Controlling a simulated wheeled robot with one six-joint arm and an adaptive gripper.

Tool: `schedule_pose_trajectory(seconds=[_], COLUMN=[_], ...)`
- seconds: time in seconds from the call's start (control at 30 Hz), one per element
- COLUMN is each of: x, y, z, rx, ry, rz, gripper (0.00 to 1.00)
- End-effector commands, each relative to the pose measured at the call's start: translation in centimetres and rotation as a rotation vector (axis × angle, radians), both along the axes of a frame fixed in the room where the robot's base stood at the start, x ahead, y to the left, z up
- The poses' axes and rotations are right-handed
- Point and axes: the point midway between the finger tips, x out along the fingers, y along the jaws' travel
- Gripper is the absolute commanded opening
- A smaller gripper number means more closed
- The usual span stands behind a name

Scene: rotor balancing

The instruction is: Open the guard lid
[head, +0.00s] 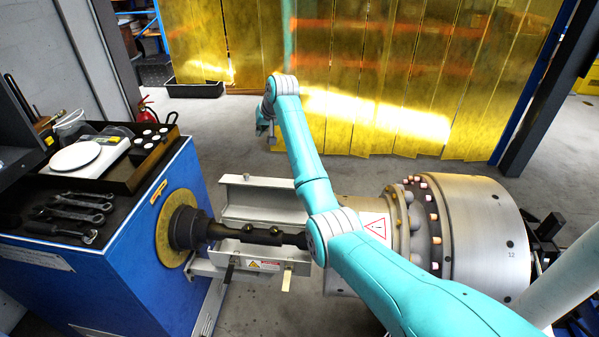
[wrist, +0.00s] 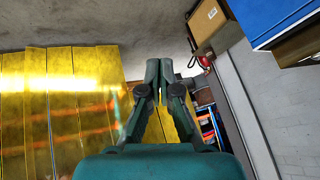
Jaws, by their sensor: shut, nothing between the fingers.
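The guard sits between the blue drive cabinet and the large metal rotor in the head view. Its light grey lid (head: 262,196) is a channel-shaped panel behind the dark drive shaft (head: 255,234), with a small round knob (head: 247,177) on it. The lid looks swung back, and the shaft lies exposed. A front guard panel (head: 262,265) with a warning label is below the shaft. My arm hides the guard's right end. My gripper (head: 271,139) is raised beyond the lid, apart from it. In the wrist view my gripper (wrist: 159,68) is shut and empty.
The blue cabinet (head: 130,255) at left carries wrenches (head: 75,208) and a tray (head: 150,150). The rotor (head: 480,235) stands at right. Yellow strip curtains (head: 370,80) hang behind. Grey floor (head: 215,130) is clear behind the guard.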

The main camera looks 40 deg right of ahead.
Motion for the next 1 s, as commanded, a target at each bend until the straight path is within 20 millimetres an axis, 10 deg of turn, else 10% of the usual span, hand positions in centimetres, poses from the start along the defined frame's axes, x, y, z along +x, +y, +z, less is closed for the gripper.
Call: schedule_pose_trajectory(seconds=[0.33, 1.0], x=[-11.5, -12.0], y=[-6.1, -7.5], z=[-3.0, -11.0], rx=[0.083, 0.087], ry=[0.467, 0.497], rz=[-0.503, -0.542], gripper=[0.00, 0.00])
